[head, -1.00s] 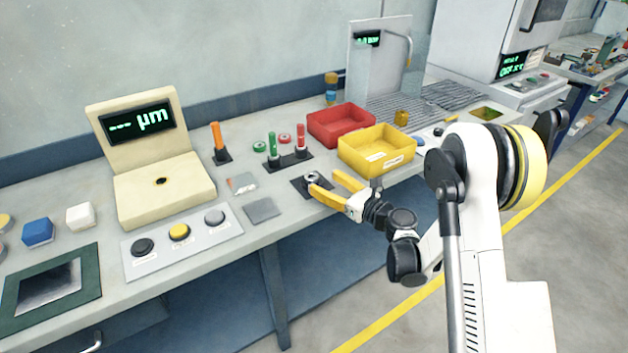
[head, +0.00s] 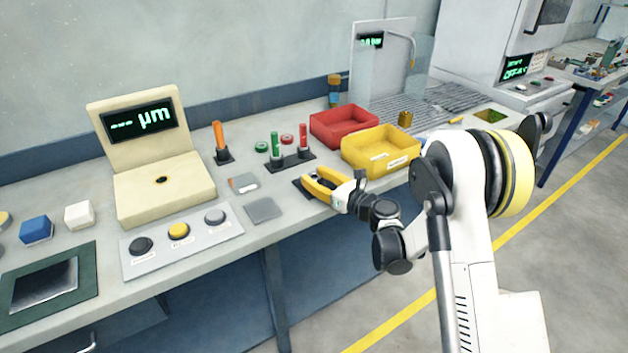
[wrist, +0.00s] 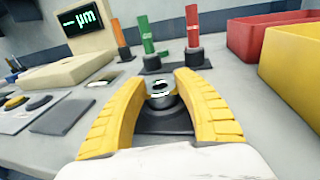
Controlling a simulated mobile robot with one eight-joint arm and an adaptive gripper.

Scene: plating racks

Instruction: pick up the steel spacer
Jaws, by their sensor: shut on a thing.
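The steel spacer (wrist: 161,94) is a small shiny ring between the yellow fingers in the wrist view, over a dark square pad (wrist: 172,122). My gripper (wrist: 163,84) is shut on it, one finger at each side. In the head view my gripper (head: 311,182) is low at the bench's front edge, over the dark pad. The fingers largely hide the spacer there. I cannot tell whether it is clear of the pad.
A yellow bin (head: 380,152) and a red bin (head: 343,125) stand behind to the right. Upright green and red plugs (head: 288,150) and an orange one (head: 219,140) stand behind the gripper. A grey flat plate (head: 264,209) lies to the left. The beige gauge (head: 160,190) is further left.

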